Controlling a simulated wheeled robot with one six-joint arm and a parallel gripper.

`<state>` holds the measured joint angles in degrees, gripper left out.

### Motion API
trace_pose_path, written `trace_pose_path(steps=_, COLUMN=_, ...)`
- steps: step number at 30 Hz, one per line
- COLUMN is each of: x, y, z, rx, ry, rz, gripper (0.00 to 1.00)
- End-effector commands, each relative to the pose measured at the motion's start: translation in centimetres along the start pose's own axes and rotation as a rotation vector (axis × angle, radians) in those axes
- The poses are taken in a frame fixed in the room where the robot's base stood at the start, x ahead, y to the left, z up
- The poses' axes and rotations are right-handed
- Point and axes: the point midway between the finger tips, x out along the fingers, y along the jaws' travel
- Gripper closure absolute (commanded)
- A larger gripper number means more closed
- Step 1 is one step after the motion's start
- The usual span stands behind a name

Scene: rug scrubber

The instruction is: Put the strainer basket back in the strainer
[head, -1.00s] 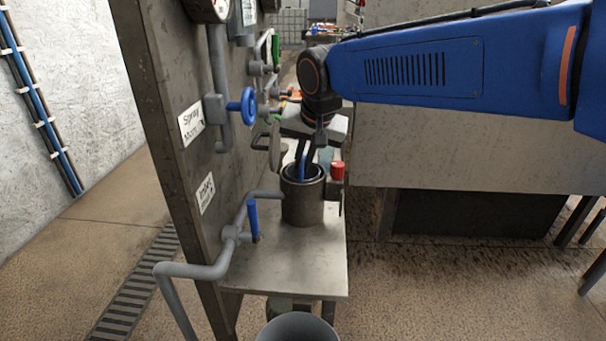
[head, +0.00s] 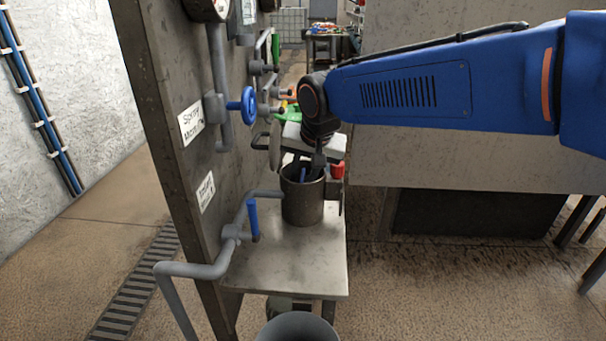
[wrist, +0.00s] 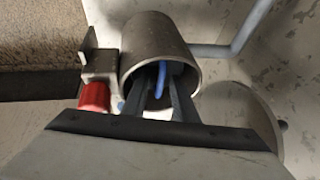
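The strainer (head: 303,208) is a dark, open-topped cylinder on the metal shelf; it also shows in the wrist view (wrist: 155,42). The strainer basket is down inside it, and mostly only its blue handle (head: 303,174) shows, also in the wrist view (wrist: 161,74). My gripper (head: 318,165) points down into the strainer's mouth.
A round grey lid (head: 275,146) stands open behind the strainer. A red knob (head: 338,170) is close on its right. The panel with the blue valve wheel (head: 248,106) and a blue-handled pipe valve (head: 253,220) are on the left. The front of the shelf (head: 285,270) is clear.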

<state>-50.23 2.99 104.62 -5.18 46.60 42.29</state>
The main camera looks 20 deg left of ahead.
Motion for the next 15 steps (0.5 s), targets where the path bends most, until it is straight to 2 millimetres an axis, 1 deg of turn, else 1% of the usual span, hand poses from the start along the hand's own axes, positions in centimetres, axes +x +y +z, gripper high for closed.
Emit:
trace_pose_path(steps=5, x=-0.2, y=-0.1, z=-0.1, rx=0.000, ry=0.000, rz=0.000, gripper=0.74)
trace_pose_path(steps=8, x=-1.0, y=-0.1, z=-0.1, rx=0.000, ry=0.001, rz=-0.001, gripper=0.74)
trace_pose_path(steps=11, x=-2.4, y=-0.1, z=-0.1, rx=0.000, ry=0.002, rz=-0.002, gripper=0.74)
trace_pose_path(steps=15, x=-5.2, y=-0.1, z=-0.1, rx=0.000, ry=0.002, rz=-0.002, gripper=0.74)
